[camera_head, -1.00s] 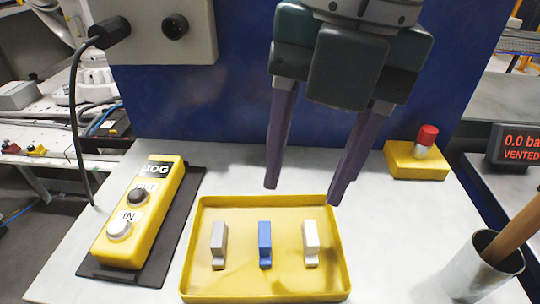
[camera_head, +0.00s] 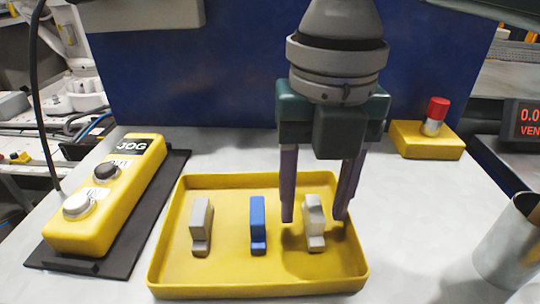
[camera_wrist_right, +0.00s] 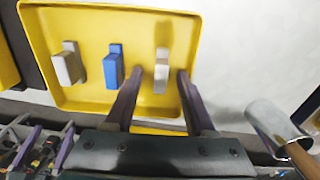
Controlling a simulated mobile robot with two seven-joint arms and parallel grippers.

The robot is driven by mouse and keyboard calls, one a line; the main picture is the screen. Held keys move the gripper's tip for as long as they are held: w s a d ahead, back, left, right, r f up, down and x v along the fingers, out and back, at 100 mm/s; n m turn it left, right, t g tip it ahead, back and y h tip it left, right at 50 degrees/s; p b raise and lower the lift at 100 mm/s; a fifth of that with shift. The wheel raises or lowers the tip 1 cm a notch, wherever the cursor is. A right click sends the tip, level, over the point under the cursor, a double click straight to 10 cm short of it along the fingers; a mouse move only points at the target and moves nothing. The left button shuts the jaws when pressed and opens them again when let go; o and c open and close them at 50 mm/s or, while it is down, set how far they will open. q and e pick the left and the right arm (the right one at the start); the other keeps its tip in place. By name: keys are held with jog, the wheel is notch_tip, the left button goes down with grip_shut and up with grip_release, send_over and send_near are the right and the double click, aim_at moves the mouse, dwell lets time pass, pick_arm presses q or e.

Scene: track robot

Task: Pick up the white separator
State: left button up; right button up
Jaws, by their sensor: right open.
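The white separator (camera_head: 314,222) stands at the right in a yellow tray (camera_head: 225,290), beside a blue separator (camera_head: 257,225) in the middle and a grey one (camera_head: 201,226) at the left. My right gripper (camera_head: 315,218) is open, with one finger on each side of the white separator. In the right wrist view the white separator (camera_wrist_right: 161,70) lies between the tips of my right gripper (camera_wrist_right: 160,72). I cannot tell whether the fingers touch it. My left gripper is not in view.
A yellow jog box (camera_head: 105,195) lies on a black mat left of the tray. A red button on a yellow base (camera_head: 426,140) stands at the back right. A metal cup (camera_head: 508,245) stands at the right. A blue panel rises behind.

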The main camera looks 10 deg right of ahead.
jog(key=shift+d+f, duration=0.1)
jog(key=shift+f, duration=0.6)
grip_shut()
